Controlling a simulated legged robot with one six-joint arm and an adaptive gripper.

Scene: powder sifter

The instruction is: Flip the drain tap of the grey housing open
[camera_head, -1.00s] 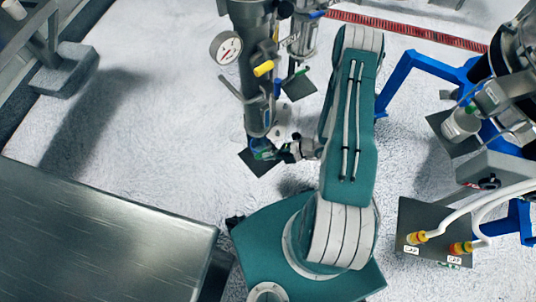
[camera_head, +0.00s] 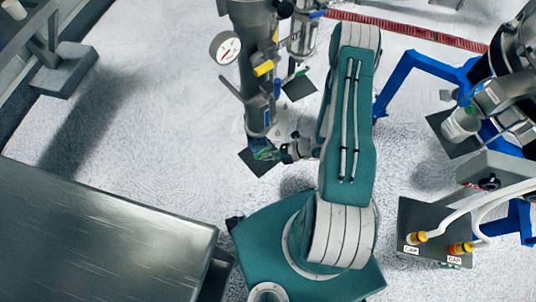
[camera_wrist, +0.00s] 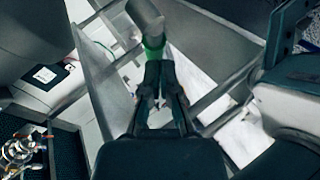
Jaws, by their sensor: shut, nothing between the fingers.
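The grey housing (camera_head: 252,75) is an upright column with a round gauge (camera_head: 224,47), a yellow handle (camera_head: 264,68) and blue parts on its side. A small green part (camera_head: 262,153) shows at its lower end, close to my gripper (camera_head: 280,152); I cannot tell if it is the drain tap. In the wrist view, a green piece (camera_wrist: 153,50) sits below the end of a grey cylinder (camera_wrist: 146,15). My gripper (camera_wrist: 158,68) is shut and empty, its fingertips just below that green piece. Contact with it and the tap's position cannot be told.
A metal table (camera_head: 95,225) fills the lower left. A blue frame (camera_head: 400,75) with steel vessels stands at right. A dark box (camera_head: 432,220) with white hoses is at lower right. Open floor (camera_head: 150,130) lies left of the housing.

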